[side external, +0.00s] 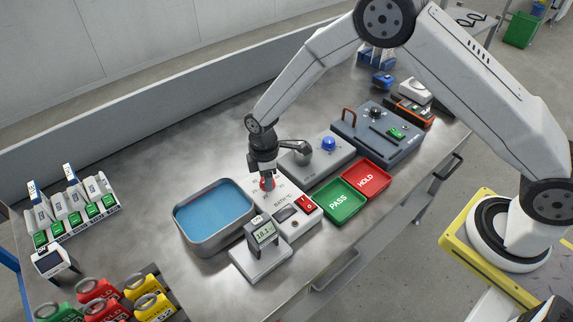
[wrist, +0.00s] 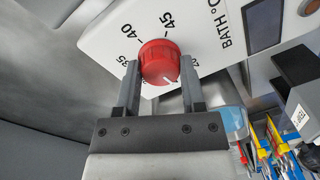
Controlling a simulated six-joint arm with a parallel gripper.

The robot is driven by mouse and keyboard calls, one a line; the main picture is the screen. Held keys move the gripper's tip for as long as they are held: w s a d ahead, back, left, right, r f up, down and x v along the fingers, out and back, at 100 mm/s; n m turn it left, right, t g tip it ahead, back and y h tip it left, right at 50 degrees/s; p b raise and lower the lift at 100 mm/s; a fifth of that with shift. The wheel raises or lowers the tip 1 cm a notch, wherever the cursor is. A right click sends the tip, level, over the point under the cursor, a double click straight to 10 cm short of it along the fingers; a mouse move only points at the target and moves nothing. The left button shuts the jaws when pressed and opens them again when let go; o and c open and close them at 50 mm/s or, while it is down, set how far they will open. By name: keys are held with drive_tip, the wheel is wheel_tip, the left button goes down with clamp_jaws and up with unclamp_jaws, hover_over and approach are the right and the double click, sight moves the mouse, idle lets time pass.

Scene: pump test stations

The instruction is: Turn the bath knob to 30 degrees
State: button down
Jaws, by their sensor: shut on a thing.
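The bath knob (wrist: 160,62) is red and ribbed, on a white panel marked "BATH °C" (wrist: 215,22). In the wrist view the numbers 40 and 45 show above it, with others partly covered by the fingers. A short white line on the knob points toward the lower right in that view; I cannot tell which number it meets. My gripper (wrist: 160,75) is shut on the knob, one finger on each side.
A blue water bath (side external: 213,212) is left of the panel. A small display stand (side external: 262,245) is in front. The green PASS tray (side external: 339,203) and red HOLD tray (side external: 366,179) lie right. A grey unit with a metal lever (side external: 318,160) stands close behind.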

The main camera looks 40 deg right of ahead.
drive_tip(key=m, duration=1.4)
drive_tip(key=shift+t, duration=0.3)
drive_tip(key=shift+c, duration=1)
unclamp_jaws()
drive_tip(key=shift+r, duration=0.1)
drive_tip(key=shift+s+d+r, duration=0.1)
drive_tip(key=shift+d+r, duration=0.05)
drive_tip(key=shift+r, duration=1.75)
drive_tip(key=shift+d+r, duration=0.15)
drive_tip(key=shift+r, duration=1.75)
